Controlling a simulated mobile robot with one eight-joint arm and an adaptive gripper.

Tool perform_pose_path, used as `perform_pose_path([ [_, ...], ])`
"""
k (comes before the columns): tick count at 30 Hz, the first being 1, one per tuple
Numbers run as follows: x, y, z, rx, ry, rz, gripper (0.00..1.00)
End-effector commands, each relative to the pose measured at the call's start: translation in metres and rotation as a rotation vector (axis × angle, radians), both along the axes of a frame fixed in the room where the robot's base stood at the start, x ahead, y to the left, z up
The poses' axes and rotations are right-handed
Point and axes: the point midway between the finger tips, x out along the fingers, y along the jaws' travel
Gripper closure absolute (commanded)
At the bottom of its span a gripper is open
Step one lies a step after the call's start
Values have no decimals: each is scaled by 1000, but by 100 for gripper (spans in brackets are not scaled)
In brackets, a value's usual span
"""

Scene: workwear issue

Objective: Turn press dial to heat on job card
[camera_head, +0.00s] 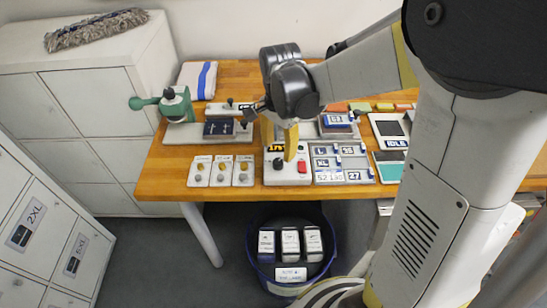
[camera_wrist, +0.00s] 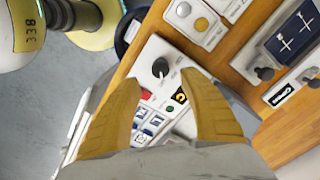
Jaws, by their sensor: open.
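The press dial is a black knob (camera_head: 278,162) on a white control box (camera_head: 275,181) at the table's front edge, beside a red button (camera_head: 302,167). In the wrist view the dial (camera_wrist: 160,67) shows between and just beyond my fingertips, with a pale pointer mark on it. My gripper (camera_head: 291,150) is open and empty above the box; its yellow fingers hide part of the box's display. It also shows in the wrist view (camera_wrist: 160,78). No contact with the dial is visible. A tray to the right holds a strip reading about "S2 160" (camera_head: 328,178); I cannot tell whether this is the job card.
Several white switch plates with knobs (camera_head: 222,171) stand left of the box. A green press (camera_head: 176,104) and a dark plate (camera_head: 220,128) stand behind. A screen marked "IDLE" (camera_head: 396,143) is at right. A blue bin (camera_head: 262,279) stands on the floor in front.

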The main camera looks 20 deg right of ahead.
Motion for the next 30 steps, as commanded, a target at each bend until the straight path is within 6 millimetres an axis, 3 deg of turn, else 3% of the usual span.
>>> perform_pose_path([
  [3, 0, 0, -29, 0, -1, 1, 50],
  [9, 0, 0, -57, 0, -1, 2, 50],
  [22, 0, 0, -66, 0, -1, 2, 51],
  [27, 0, 0, -65, 0, -1, 2, 100],
  [30, 0, 0, -65, 0, -1, 2, 100],
])
